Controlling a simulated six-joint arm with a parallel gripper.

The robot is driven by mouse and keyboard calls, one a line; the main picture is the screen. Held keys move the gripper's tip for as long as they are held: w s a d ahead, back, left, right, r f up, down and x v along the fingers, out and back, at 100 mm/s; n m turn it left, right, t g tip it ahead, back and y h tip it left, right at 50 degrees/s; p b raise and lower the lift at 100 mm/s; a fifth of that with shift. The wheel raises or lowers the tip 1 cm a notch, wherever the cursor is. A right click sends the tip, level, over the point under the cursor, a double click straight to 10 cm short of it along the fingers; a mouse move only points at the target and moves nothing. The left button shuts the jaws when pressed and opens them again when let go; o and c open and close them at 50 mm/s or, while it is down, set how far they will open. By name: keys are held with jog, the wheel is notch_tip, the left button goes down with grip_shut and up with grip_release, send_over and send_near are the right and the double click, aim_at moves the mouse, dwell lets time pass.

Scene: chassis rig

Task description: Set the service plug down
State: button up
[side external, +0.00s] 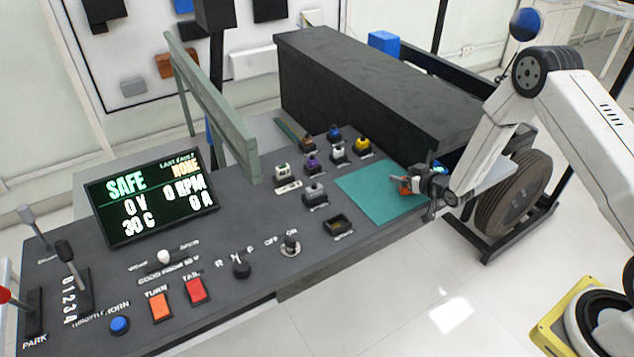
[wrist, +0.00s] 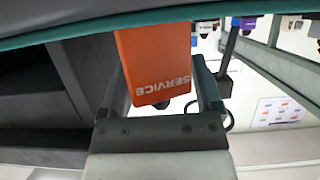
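The service plug (wrist: 155,62) is an orange block with white "SERVICE" lettering, upside down in the wrist view. My gripper (wrist: 157,70) has one finger along each side of it and appears shut on it. In the side external view, the small orange plug (side external: 401,184) is at the tip of my gripper (side external: 408,185), over the right part of the teal mat (side external: 365,192). The mat's edge (wrist: 95,31) crosses the top of the wrist view, right at the plug's end. I cannot tell whether the plug touches the mat.
Several small connector parts (side external: 315,192) stand on the dark console left of the mat. A long black box (side external: 365,85) stands behind. A lit display (side external: 152,197) reads SAFE and 0 V. Most of the mat is bare. A wheel (side external: 512,195) stands beyond the console's right edge.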

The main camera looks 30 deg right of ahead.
jog(key=shift+o, duration=0.5)
jog(key=shift+r, duration=0.15)
jog(key=shift+s+r, duration=0.1)
jog(key=shift+s, duration=0.05)
jog(key=v, duration=1.1)
jog(key=shift+s+r, duration=0.2)
jog(key=shift+s, duration=0.1)
jog(key=shift+a+r, duration=0.1)
jog(key=s+a+r+g, duration=1.1)
jog(key=s+a, duration=0.1)
jog(key=s, duration=0.2)
jog(key=shift+s, duration=0.15)
